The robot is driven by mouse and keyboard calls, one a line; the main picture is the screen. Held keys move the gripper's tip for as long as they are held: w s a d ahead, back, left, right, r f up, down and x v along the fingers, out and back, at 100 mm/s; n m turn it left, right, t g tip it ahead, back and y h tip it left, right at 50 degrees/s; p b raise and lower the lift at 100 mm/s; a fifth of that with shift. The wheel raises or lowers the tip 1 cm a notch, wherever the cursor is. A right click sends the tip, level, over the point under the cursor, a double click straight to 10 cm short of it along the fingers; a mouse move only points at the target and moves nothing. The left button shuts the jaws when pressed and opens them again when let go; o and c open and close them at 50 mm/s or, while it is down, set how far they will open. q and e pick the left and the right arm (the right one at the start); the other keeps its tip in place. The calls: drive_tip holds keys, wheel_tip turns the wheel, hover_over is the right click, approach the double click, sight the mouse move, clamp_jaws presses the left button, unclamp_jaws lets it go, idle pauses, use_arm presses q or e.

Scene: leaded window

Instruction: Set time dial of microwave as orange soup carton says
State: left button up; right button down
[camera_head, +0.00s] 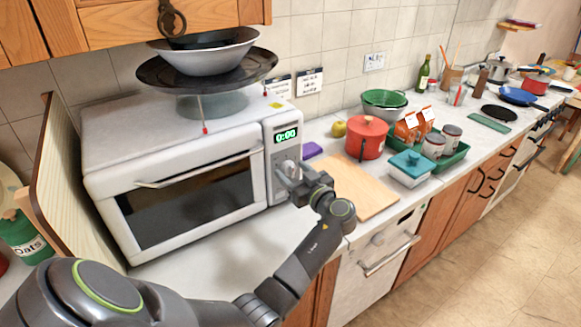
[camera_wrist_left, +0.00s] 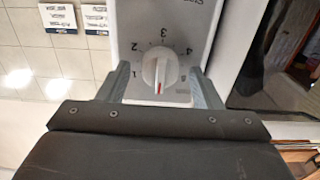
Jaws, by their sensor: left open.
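The white microwave (camera_head: 105,165) stands on the counter, and its green display (camera_head: 286,136) reads 0:00. My left gripper (camera_head: 291,178) is at its control panel. In the left wrist view the white time dial (camera_wrist_left: 160,68) has numbers around it, and its red mark points to the bottom of that picture. The open fingers of my left gripper (camera_wrist_left: 163,88) are on either side of the dial, with gaps visible. Two orange cartons (camera_head: 405,130) with white labels stand in a green tray; their print is too small to read. My right gripper is not in view.
A dark plate (camera_head: 152,74) and bowls are stacked on the microwave. Two printed cards (camera_head: 309,80) hang on the wall. A cutting board (camera_head: 352,187), red pot (camera_head: 367,140) and teal-lidded box (camera_head: 410,167) are right of the microwave. A wooden board (camera_head: 62,190) stands left.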

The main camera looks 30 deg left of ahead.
use_arm(q)
drive_tip(key=shift+d, duration=0.1)
drive_tip(key=shift+c, duration=0.7)
drive_tip(key=c, duration=0.9)
drive_tip(key=shift+o, duration=0.2)
